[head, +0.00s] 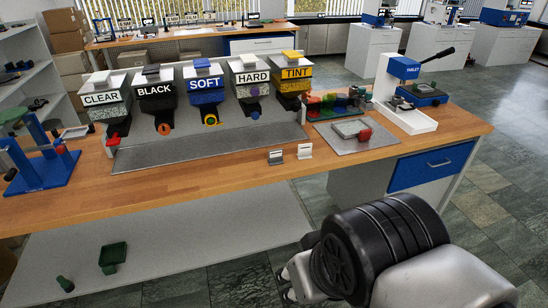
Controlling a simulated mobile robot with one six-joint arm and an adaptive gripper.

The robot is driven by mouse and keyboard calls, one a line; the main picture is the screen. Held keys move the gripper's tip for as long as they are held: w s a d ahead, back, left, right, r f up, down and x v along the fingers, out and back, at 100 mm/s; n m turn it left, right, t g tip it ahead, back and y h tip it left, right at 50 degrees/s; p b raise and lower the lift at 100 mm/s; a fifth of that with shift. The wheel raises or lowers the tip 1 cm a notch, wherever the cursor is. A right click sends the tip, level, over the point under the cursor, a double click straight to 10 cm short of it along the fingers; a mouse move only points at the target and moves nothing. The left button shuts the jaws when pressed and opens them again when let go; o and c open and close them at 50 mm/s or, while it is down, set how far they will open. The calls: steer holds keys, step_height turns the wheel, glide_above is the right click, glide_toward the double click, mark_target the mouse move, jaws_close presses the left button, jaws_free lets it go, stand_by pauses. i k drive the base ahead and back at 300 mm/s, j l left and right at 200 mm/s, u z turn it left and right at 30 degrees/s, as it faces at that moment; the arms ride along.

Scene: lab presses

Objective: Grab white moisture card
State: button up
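Two small cards or card holders stand near the front edge of the wooden bench. The right one is a small white card (305,151) standing upright. The left one is a greyer card (276,157) close beside it. I cannot read any marking on either, so I cannot tell which is the moisture card. My gripper (288,284) is at the bottom of the head view, below and in front of the bench, well apart from both cards. My wrist hides most of its fingers, so its opening is unclear.
The wooden bench (225,189) carries hoppers labelled CLEAR, BLACK, SOFT, HARD and TINT (295,73) behind a grey tray (190,148). Right of the cards are a grey plate (375,145) and a blue-and-white tablet press (405,85). A blue press (42,160) stands left. Bare wood surrounds the cards.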

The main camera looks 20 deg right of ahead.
mark_target(304, 151)
steer(key=i+z, duration=0.3)
steer(key=z, duration=0.15)
steer(key=i+j+z, duration=0.1)
steer(key=i+z, duration=0.3)
steer(key=i+j+z, duration=0.15)
steer(key=z, duration=0.3)
steer(key=i+j+z, duration=0.25)
steer(key=z, duration=0.2)
steer(key=i+j, duration=0.2)
steer(key=j, duration=0.15)
steer(key=i+j, duration=0.25)
steer(key=j, duration=0.1)
